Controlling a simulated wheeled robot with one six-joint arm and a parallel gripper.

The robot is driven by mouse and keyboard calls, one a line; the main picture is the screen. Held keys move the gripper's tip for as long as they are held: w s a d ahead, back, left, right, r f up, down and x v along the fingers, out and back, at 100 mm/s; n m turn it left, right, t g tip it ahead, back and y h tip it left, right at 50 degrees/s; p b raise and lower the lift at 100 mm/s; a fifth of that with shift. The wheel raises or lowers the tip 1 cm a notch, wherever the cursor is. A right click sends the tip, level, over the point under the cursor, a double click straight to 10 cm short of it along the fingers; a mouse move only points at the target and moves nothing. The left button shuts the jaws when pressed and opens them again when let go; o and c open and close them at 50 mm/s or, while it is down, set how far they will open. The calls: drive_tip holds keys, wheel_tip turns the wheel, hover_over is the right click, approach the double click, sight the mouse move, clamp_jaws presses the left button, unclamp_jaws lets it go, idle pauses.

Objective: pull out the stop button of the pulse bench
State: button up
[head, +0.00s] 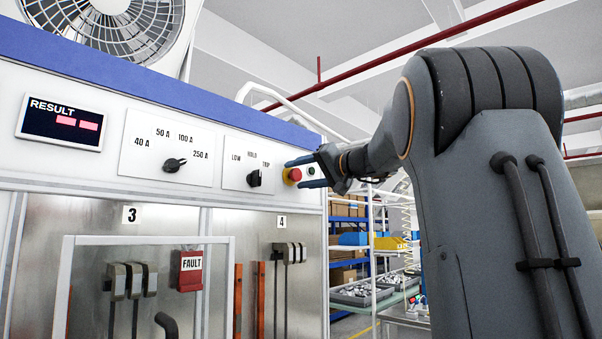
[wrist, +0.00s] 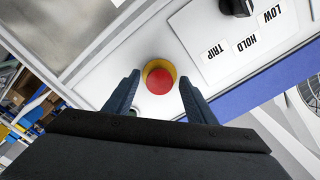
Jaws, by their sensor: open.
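The stop button (head: 294,174) is a red cap on a yellow base, on the white front panel of the pulse bench (head: 60,165), right of the LOW/HOLD/TRIP knob (head: 254,178). My gripper (head: 302,171) is at the button, its two dark blue fingers pointing at the panel. In the wrist view the red stop button (wrist: 159,81) shows between and just beyond the fingertips of my gripper (wrist: 158,84). The fingers are spread and open, with a gap on each side of the cap. I cannot tell how deep the tips reach around it.
A green button (head: 311,172) sits just right of the stop button. A range knob (head: 174,164) and a RESULT display (head: 62,122) are to the left. Below are bays 3 and 4, a red FAULT tag (head: 190,270) and a pale frame (head: 150,240). Shelving stands behind at right.

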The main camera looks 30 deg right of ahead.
clamp_jaws()
drive_tip(key=shift+b+v, duration=0.85)
drive_tip(key=shift+b, duration=0.65)
drive_tip(key=shift+f, duration=0.1)
unclamp_jaws()
drive_tip(key=shift+s, duration=0.1)
drive_tip(key=shift+s+d, duration=0.1)
